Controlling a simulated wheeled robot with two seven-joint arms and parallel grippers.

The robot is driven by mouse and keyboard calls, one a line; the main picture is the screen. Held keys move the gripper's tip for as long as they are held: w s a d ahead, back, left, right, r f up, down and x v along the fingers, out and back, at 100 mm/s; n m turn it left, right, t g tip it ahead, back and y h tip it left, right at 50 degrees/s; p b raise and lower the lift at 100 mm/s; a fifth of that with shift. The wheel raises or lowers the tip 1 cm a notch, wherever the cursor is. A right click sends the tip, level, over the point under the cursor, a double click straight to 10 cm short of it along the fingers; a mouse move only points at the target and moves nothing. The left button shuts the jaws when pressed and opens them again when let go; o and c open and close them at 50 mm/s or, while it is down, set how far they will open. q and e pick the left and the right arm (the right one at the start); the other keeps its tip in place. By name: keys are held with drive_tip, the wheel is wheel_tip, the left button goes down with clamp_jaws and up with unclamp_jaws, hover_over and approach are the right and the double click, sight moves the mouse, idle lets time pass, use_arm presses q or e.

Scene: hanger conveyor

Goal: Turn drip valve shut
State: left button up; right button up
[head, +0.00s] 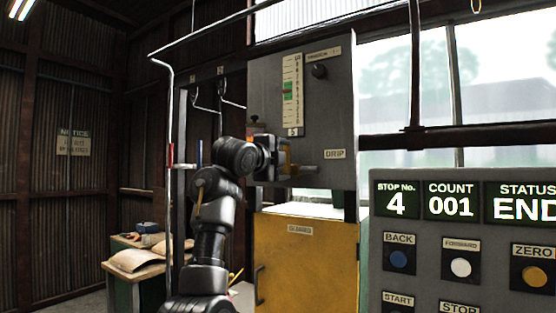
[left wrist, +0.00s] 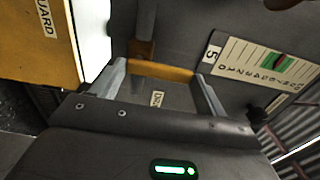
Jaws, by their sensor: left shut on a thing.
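The drip valve's yellow handle (head: 288,156) is at the lower front of the grey panel, left of the DRIP label (head: 335,154). In the head view the gripper partly hides the handle. My right gripper is out of view.
The grey panel (head: 267,95) carries a scale with a green band (head: 287,91) and a black knob (head: 319,71). A yellow GUARD cabinet (head: 300,262) stands below. A control box (head: 430,255) reading STOP No. 4, COUNT 001, END fills the lower right. A bench with sacks (head: 138,259) is at left.

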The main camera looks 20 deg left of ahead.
use_arm(q)
drive_tip(key=shift+d+f, duration=0.1)
drive_tip(key=o, duration=1.4)
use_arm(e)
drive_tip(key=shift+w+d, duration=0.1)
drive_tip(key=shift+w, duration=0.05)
